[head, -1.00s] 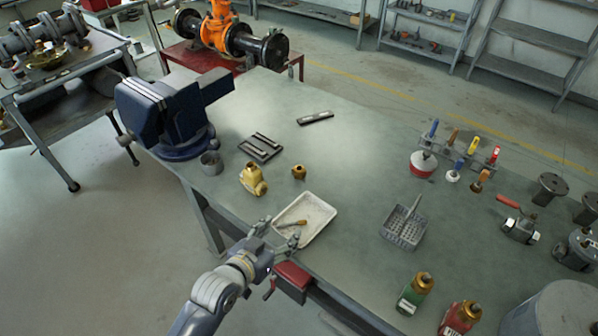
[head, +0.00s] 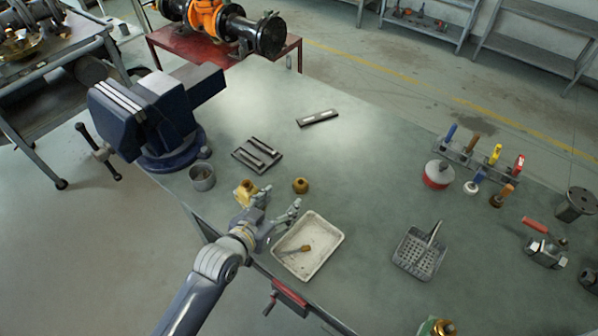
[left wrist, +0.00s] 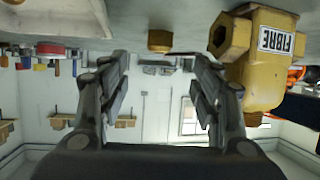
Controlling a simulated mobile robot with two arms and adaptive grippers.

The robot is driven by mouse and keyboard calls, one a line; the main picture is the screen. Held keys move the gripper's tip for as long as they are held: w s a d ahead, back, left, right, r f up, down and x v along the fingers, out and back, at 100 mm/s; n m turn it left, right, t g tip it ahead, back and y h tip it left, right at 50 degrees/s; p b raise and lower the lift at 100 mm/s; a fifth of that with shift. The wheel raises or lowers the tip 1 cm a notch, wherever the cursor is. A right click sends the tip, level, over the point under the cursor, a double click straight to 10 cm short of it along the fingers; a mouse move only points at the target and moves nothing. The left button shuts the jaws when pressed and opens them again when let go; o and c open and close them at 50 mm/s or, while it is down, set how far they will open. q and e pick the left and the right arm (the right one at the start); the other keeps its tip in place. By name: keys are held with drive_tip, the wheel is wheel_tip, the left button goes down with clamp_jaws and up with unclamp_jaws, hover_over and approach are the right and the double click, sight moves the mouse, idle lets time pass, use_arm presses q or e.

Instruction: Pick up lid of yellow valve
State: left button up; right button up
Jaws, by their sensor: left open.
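The yellow valve body (head: 243,191) stands near the left edge of the grey table in the head view, partly hidden by my gripper. A small brass-coloured lid (head: 300,185) lies on the table just right of the valve. My left gripper (head: 281,202) is open and empty, close in front of the lid and apart from it. In the left wrist view, which looks upside down, the lid (left wrist: 160,41) shows beyond the gap between the open fingertips (left wrist: 160,66). The valve (left wrist: 262,62), with a "FIBRE" label, is beside the finger on the right. My right gripper is not seen.
A white tray (head: 329,241) with a brush sits right of my gripper. A grey cup (head: 202,177) and blue vise (head: 150,120) stand to the left. Dark plates (head: 257,155) lie behind the lid. The table centre is clear.

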sight(298, 186)
use_arm(q)
drive_tip(key=shift+w+d+f, duration=0.1)
drive_tip(key=shift+w+d, duration=0.05)
drive_tip(key=shift+w, duration=0.2)
drive_tip(key=x, duration=0.3)
drive_tip(key=shift+w+d, duration=0.2)
drive_tip(key=shift+d, duration=0.1)
drive_tip(key=shift+w+d+f, duration=0.1)
drive_tip(key=shift+w+f, duration=0.05)
drive_tip(key=shift+w, duration=0.1)
drive_tip(key=shift+w+d+f, duration=0.15)
drive_tip(key=shift+w+f, duration=0.05)
drive_tip(key=shift+w, duration=0.25)
drive_tip(key=x, duration=0.4)
drive_tip(key=shift+w+d, duration=0.15)
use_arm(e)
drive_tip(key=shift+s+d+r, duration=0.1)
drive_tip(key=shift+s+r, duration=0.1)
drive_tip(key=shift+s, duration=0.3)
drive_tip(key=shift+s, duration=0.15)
use_arm(q)
drive_tip(key=c, duration=1.2)
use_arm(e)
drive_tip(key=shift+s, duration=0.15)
